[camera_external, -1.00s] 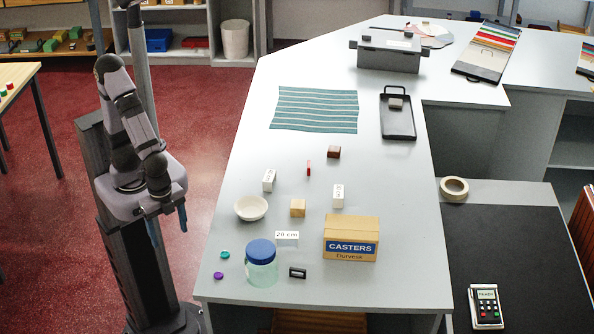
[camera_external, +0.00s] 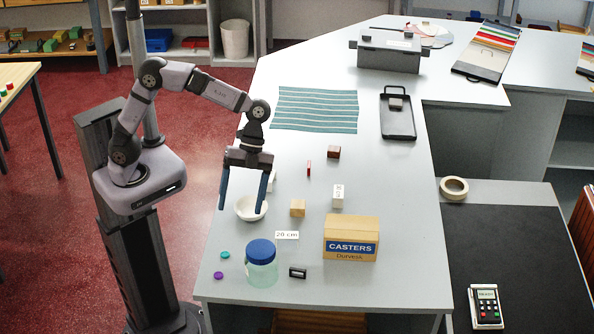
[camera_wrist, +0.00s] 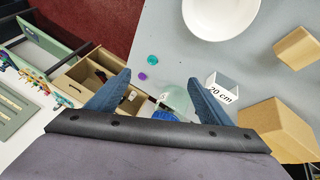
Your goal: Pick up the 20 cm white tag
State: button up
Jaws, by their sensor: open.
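The white tag (camera_external: 287,235) marked "20 cm" sits on the grey counter, left of the casters carton and behind the blue-lidded jar. My gripper (camera_external: 241,209) is open and empty, pointing down above the counter near the white bowl, up and to the left of the tag. A second white tag (camera_external: 338,192) with hard-to-read text stands behind the carton. A third white tag (camera_external: 272,174) is partly hidden by my gripper.
The white bowl (camera_external: 245,213), a wooden block (camera_external: 298,208), the casters carton (camera_external: 351,238), a jar (camera_external: 262,272) and a small black object (camera_external: 298,272) surround the tag. Green and purple discs lie near the left edge. The counter's middle beside the striped cloth (camera_external: 315,108) has free room.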

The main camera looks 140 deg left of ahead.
aim_at(287, 234)
jog(key=w+a+f+t+b, duration=0.1)
jog(key=w+a+f+m+t+h+b, duration=0.1)
jog(key=a+f+b, duration=0.1)
jog(key=w+a+f+t+h+b, duration=0.1)
jog(key=a+f, duration=0.1)
jog(key=shift+w+a+m+b, duration=0.15)
jog(key=shift+m+b, duration=0.15)
jog(key=shift+m, duration=0.1)
jog(key=a+t+b, duration=0.1)
jog(key=w+a+f+m+t+b, duration=0.1)
jog(key=a, duration=0.1)
jog(key=w+a+f+t+h+b, duration=0.1)
jog(key=a+t+b, duration=0.1)
jog(key=shift+w+a+m, duration=0.1)
jog(key=shift+a+m, duration=0.15)
jog(key=shift+m, duration=0.05)
jog(key=shift+w+a, duration=0.1)
jog(key=shift+a, duration=0.25)
jog(key=shift+w+d+h, duration=0.2)
jog(key=shift+d+h, duration=0.1)
jog(key=shift+w+p+x, duration=0.25)
jog(key=shift+p+x, duration=1.6)
jog(key=shift+x, duration=1.05)
jog(key=shift+w+f, duration=0.15)
jog(key=shift+w, duration=0.15)
jog(key=c, duration=1.1)
